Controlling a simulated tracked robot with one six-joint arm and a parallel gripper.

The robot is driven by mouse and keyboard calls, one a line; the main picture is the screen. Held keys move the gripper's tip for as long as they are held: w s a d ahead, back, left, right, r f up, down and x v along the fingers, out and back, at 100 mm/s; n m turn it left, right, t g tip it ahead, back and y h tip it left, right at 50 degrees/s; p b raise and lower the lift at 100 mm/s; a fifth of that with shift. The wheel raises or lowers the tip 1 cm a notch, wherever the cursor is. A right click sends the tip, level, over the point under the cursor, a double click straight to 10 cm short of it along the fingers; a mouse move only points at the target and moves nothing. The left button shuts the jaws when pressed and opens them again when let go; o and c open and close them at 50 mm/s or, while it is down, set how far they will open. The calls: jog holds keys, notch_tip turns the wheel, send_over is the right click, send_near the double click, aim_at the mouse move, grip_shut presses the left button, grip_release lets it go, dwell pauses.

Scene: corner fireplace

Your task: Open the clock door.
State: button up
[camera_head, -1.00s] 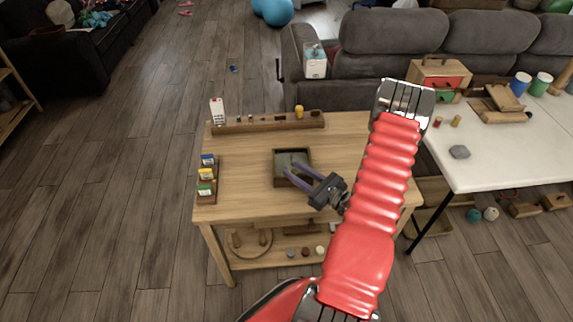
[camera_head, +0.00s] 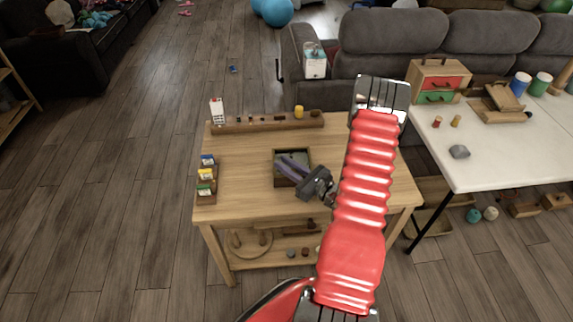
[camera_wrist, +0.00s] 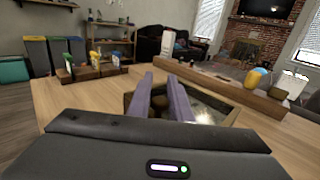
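A small square dark-wood box (camera_head: 308,155) lies on the wooden table, with a grey, partly shiny top or interior. No clock face or door can be told for certain. My gripper (camera_head: 285,163) reaches over this box from the right. In the wrist view its two purple fingers (camera_wrist: 160,82) are apart, with a visible gap. The box's rim and shiny surface (camera_wrist: 210,110) show to the right of them. A round brown knob-like thing (camera_wrist: 159,103) shows between the fingers; contact cannot be told. The fingers and the gripper body hide part of the box.
A white table (camera_head: 500,160) is at right. Bare tabletop surrounds the box.

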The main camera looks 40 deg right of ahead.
grip_shut()
jog(key=shift+d, duration=0.2)
jog(key=shift+a, duration=0.1)
jog(key=shift+r, duration=0.15)
